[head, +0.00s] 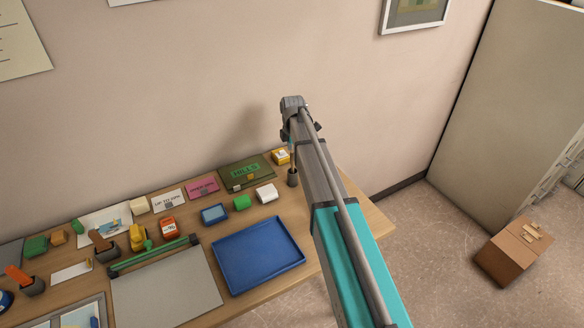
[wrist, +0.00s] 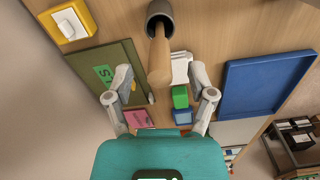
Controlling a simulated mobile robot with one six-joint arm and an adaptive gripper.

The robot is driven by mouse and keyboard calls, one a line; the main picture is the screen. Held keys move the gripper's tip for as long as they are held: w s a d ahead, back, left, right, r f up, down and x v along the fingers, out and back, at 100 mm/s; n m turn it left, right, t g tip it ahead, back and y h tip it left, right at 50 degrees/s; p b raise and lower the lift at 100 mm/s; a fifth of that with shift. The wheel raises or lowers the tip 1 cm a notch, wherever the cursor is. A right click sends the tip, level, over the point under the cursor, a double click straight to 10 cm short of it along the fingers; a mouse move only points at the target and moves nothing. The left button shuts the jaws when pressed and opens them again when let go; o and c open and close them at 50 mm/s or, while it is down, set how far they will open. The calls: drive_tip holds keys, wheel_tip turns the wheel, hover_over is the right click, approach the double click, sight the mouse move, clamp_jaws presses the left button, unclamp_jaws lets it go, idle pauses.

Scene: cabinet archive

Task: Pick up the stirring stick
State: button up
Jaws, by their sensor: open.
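The stirring stick (wrist: 159,62) is a light wooden rod standing in a small dark grey cup (wrist: 160,12), its free end pointing towards my gripper (wrist: 163,82). My gripper is open, with one finger on each side of the line of the stick and nothing held. In the wrist view the stick's end shows near the fingertips, and I see no contact. In the head view the cup (head: 292,179) stands near the desk's back right part, below my gripper (head: 287,138); the stick shows there only as a thin sliver.
A green board (head: 247,172) and a yellow box (head: 281,157) stand close by the cup. A white block (head: 266,193), a green block (head: 242,202) and a blue tray (head: 258,255) lie in front on the desk. The wall (head: 190,90) rises behind.

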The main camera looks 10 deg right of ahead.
sight(293, 168)
drive_tip(key=shift+f+b, duration=1)
drive_tip(key=shift+f, duration=0.25)
drive_tip(key=c, duration=0.9)
